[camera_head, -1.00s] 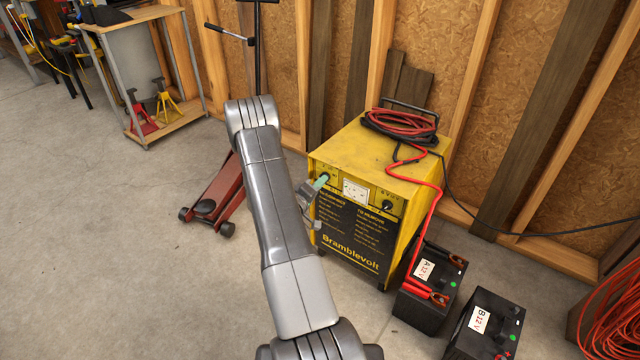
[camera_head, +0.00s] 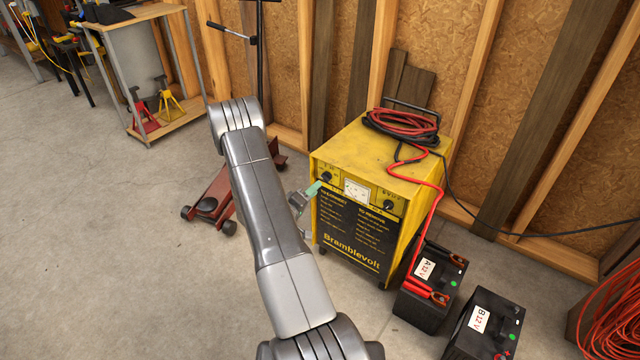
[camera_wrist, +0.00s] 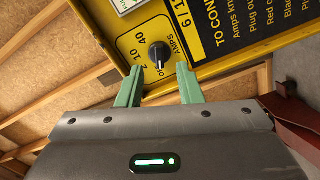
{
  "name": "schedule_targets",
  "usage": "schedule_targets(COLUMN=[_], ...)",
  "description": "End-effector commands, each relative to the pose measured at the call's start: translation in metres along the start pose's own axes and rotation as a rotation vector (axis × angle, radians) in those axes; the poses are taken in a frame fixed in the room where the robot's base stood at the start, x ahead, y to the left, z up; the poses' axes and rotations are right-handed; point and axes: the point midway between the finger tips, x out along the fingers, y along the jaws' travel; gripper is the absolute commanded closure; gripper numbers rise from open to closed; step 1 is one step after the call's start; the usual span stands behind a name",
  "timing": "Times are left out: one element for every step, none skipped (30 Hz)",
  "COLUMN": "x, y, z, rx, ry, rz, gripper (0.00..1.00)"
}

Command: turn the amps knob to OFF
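The amps knob (camera_wrist: 159,54) is a black round knob on the yellow front panel of the Bramblevolt charger (camera_head: 375,150). In the wrist view its white pointer mark points down the picture, toward the small OFF lettering, away from 10 and 40. In the head view the knob (camera_head: 327,177) is at the upper left of the panel. My gripper (camera_wrist: 159,84) is open, its two green fingers apart and empty. The knob shows beyond and between the fingertips, not held. In the head view the green fingertip (camera_head: 313,188) is just left of the knob.
A second black knob (camera_head: 389,206) and a white meter (camera_head: 356,191) share the panel. Red cables (camera_head: 400,128) lie on top of the charger. Batteries A (camera_head: 425,312) and B (camera_head: 490,335) stand at right; a red floor jack (camera_head: 215,195) is behind my arm.

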Motion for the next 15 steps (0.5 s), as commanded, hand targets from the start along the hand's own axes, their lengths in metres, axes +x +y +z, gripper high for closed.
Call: schedule_targets(x=[-0.014,-0.021,-0.030,-0.037,-0.043,-0.051,-0.057,-0.062,-0.068,-0.072,-0.076,-0.079,-0.082,-0.084,-0.086], y=[0.002,0.001,0.001,0.002,0.001,0.001,0.001,0.001,0.001,0.001,0.001,0.000,0.000,0.000,0.000], z=[-0.002,-0.002,-0.002,-0.001,-0.002,-0.002,-0.002,-0.001,-0.001,-0.001,-0.001,-0.001,0.000,0.000,0.000], rx=[-0.003,-0.003,-0.003,-0.003,-0.002,-0.002,-0.002,-0.003,-0.002,-0.001,-0.001,-0.001,-0.001,-0.001,-0.001], ry=[0.003,0.004,0.004,0.003,0.004,0.003,0.003,0.003,0.002,0.002,0.002,0.001,0.000,0.000,0.000], rz=[-0.003,-0.003,-0.003,-0.002,-0.002,-0.002,-0.002,-0.002,-0.001,-0.001,-0.002,-0.001,-0.001,-0.001,-0.001], gripper=[0.67,0.67,0.67,0.67,0.67,0.67,0.67,0.67,0.67,0.67,0.67,0.67,0.67,0.67,0.67])
